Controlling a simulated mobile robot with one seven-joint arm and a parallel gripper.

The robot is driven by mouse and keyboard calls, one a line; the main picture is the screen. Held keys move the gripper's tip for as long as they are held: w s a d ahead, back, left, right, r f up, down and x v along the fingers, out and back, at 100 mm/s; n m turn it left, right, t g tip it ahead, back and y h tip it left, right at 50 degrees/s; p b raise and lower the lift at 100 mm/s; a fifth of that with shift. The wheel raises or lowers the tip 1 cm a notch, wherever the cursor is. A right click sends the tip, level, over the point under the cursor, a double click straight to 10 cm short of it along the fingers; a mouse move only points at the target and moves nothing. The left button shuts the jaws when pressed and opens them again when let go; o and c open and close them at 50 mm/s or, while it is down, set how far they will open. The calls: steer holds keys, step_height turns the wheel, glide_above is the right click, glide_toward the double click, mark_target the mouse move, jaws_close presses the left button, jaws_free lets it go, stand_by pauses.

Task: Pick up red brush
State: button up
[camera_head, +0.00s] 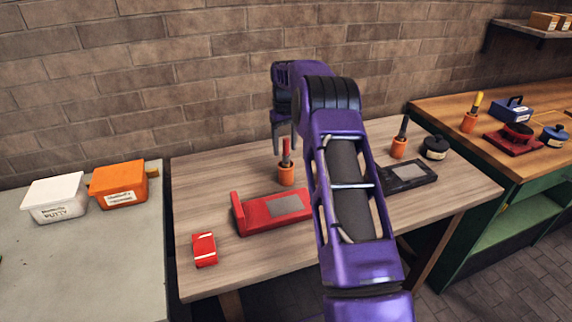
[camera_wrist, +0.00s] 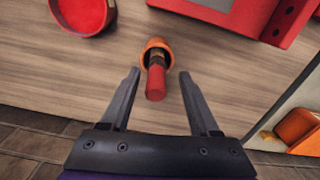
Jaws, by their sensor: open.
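The red brush (camera_head: 286,152) stands upright, handle up, in a small orange cup (camera_head: 287,176) on the wooden table. In the wrist view the brush's red handle (camera_wrist: 156,84) points toward the camera, and the orange cup (camera_wrist: 156,43) surrounds its lower part. My gripper (camera_head: 284,146) is above the cup at the brush handle. In the wrist view my gripper (camera_wrist: 159,74) is open, with one finger on each side of the handle and a gap on both sides. The brush's lower end is hidden inside the cup.
A red tool block (camera_head: 272,210) and small red box (camera_head: 204,249) lie nearer. A round red container (camera_wrist: 84,14) shows in the wrist view. Right stand another orange cup (camera_head: 399,148), a black block (camera_head: 410,174) and black pot (camera_head: 435,148). The brick wall is behind.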

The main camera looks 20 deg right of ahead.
mark_target(286, 167)
steer(key=f, duration=0.4)
steer(key=shift+d+f, duration=0.2)
steer(key=shift+f, duration=0.2)
steer(key=shift+c, duration=0.3)
jaws_close()
